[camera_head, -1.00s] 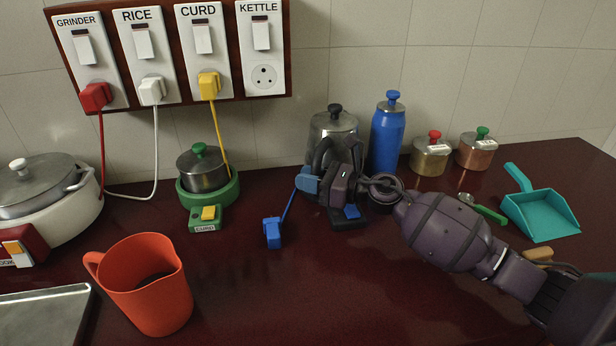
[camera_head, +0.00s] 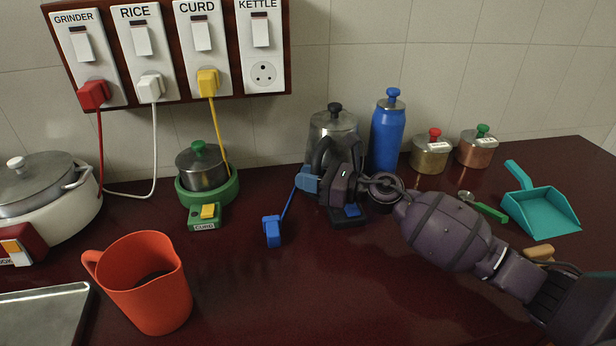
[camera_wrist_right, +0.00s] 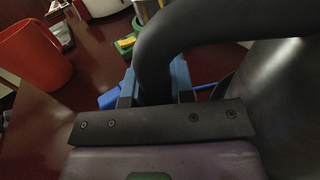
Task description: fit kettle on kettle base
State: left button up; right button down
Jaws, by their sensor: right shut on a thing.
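The kettle is a steel pot (camera_head: 333,124) with a black knob, standing upright near the wall, partly hidden by my right arm. My right gripper (camera_head: 310,180) is shut on its black handle; the handle (camera_wrist_right: 190,38) and the dark body (camera_wrist_right: 285,95) also show in the right wrist view. The kettle base (camera_head: 347,220), black with a blue switch, is partly visible below my right wrist. The kettle's bottom is hidden, so I cannot tell whether it touches the base or is seated. My left gripper is not in view.
A blue bottle (camera_head: 387,135) stands close to the kettle's right. A blue plug (camera_head: 272,231) lies in front on its cord. The green curd cooker (camera_head: 208,190) and orange jug (camera_head: 145,285) are to the left. The front middle of the counter is clear.

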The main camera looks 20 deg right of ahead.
jog(key=c, duration=0.9)
grip_release()
jog(key=shift+v, duration=1.05)
jog(key=v, duration=0.3)
jog(key=shift+s+d, duration=0.3)
jog(key=shift+v, duration=0.8)
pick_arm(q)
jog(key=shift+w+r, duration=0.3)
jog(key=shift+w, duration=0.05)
pick_arm(e)
jog(key=shift+r, duration=0.1)
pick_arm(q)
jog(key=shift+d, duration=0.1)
